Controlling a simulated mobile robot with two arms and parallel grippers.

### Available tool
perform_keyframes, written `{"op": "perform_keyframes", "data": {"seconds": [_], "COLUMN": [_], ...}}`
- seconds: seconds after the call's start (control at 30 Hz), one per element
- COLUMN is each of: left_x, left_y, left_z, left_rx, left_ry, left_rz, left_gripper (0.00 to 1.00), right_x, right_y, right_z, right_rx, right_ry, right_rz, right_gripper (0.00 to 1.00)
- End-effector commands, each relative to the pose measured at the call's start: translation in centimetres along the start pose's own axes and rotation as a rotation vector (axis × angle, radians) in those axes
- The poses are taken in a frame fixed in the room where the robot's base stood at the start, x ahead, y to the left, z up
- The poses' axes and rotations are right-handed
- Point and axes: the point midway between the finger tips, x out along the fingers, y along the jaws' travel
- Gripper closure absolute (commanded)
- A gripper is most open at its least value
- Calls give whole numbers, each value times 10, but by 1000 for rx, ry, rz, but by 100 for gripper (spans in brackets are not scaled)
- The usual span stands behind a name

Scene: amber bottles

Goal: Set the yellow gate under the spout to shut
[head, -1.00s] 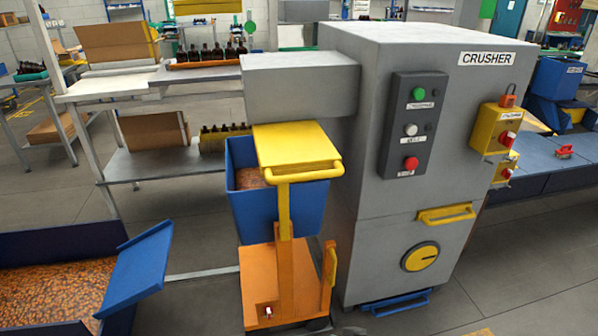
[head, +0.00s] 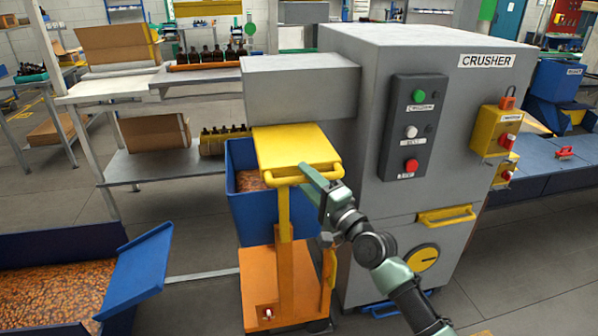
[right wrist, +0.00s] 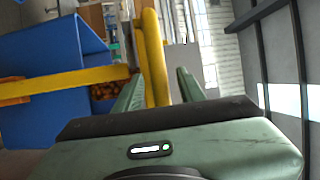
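The yellow gate (head: 290,146) is a flat plate sticking out towards me from under the grey spout (head: 300,85) of the crusher. Its yellow bar handle (head: 318,176) runs along the front edge, and it also shows in the right wrist view (right wrist: 154,55). My right gripper (head: 303,168) is at the right part of this handle. In the right wrist view, its two green fingers (right wrist: 160,74) are apart, one on each side of the bar, with gaps visible. Whether a finger touches the bar, I cannot tell. My left gripper is not in view.
A blue bin (head: 262,212) with brown bits stands below the gate on an orange cart (head: 258,280). The grey crusher (head: 345,240) stands right behind my right arm, with a button panel (head: 412,128). A blue tub (head: 140,270) is at the lower left.

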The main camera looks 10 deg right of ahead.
Motion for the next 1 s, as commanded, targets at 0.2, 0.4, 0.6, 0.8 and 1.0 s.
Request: {"op": "perform_keyframes", "data": {"seconds": [0.2,0.4,0.6,0.8,1.0], "left_x": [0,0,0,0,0], "left_y": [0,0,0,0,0], "left_z": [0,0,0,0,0], "left_rx": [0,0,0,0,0], "left_ry": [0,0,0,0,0], "left_rz": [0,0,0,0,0], "left_gripper": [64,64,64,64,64], "right_x": [26,32,32,31,31], "right_y": [0,0,0,0,0], "right_z": [0,1,1,1,0], "right_rx": [0,-1,-1,-2,-2], "right_ry": [-1,-1,-1,-1,-1], "right_rz": [0,1,1,1,-1], "right_gripper": [60,60,74,100,100]}}
